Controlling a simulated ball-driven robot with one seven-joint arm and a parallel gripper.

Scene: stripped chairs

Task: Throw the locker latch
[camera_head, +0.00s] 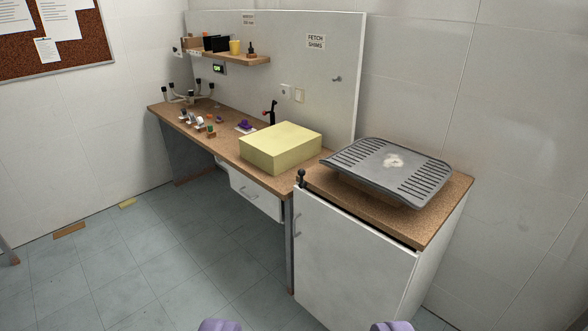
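The locker (355,262) is a low white cabinet at the right with a brown speckled top. Its front door looks shut. A small black knobbed piece, which looks like the latch (301,178), stands at the top left corner of the locker front.
A grey slotted chair seat (390,171) lies on the locker top. A yellow foam block (281,148) sits on the long bench (225,150), left of it. A white drawer (256,194) hangs under the bench. The tiled floor (170,270) at the left is mostly clear.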

